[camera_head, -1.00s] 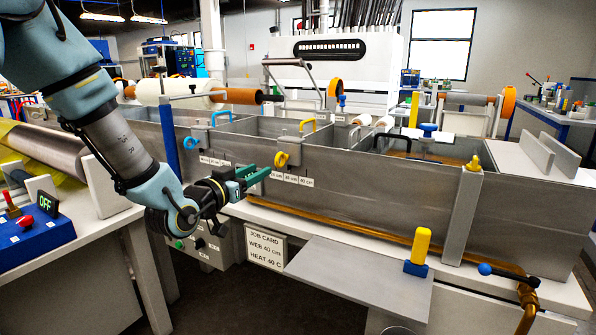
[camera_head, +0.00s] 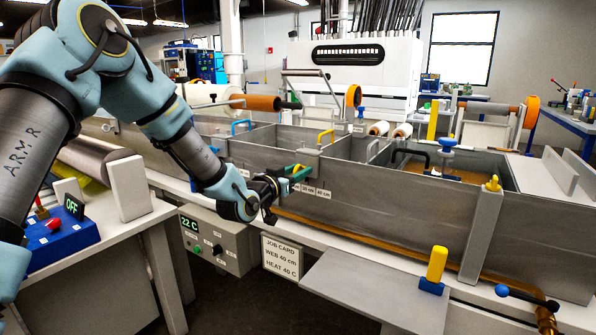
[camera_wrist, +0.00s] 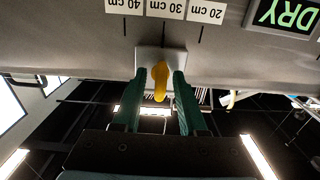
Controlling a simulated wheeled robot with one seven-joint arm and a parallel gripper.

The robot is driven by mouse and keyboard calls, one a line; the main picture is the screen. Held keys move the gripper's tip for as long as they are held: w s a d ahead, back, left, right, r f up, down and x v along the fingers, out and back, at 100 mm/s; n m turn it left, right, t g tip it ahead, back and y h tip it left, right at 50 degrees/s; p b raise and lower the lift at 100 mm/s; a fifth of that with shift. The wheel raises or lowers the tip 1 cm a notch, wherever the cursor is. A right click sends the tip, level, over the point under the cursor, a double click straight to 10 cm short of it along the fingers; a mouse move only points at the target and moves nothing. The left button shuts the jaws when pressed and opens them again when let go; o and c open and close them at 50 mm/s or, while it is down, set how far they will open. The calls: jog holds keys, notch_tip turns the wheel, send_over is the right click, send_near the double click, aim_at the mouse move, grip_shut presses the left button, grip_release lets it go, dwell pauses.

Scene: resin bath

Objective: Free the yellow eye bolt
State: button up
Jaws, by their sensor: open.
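The yellow eye bolt (camera_wrist: 160,82) sits on a pale square plate (camera_wrist: 176,56) on the bath's front wall. In the wrist view my gripper (camera_wrist: 159,78) is open, with one green finger on each side of the bolt. I cannot tell whether either finger touches it. In the head view the green fingers of my gripper (camera_head: 298,174) reach the front wall at the labels, and a bit of the yellow bolt (camera_head: 295,168) shows there, mostly hidden by the fingers.
The long grey bath (camera_head: 400,188) has dividers, with blue, yellow and black handles along its top. Labels in cm line the wall beside the bolt, and a DRY sign (camera_wrist: 285,14) shows too. A control box (camera_head: 218,240) and job card (camera_head: 284,257) are below.

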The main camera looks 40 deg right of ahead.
grip_shut()
jog(key=shift+n, duration=0.3)
dwell(0.5)
jog(key=n+b, duration=0.2)
jog(key=shift+w+a+f+n, duration=0.1)
jog(key=shift+f+n, duration=0.05)
jog(key=shift+n, duration=0.15)
jog(key=n+b, duration=0.1)
jog(key=n, duration=0.5)
jog(key=shift+b, duration=0.3)
grip_release()
jog(key=shift+a, duration=0.1)
dwell(0.3)
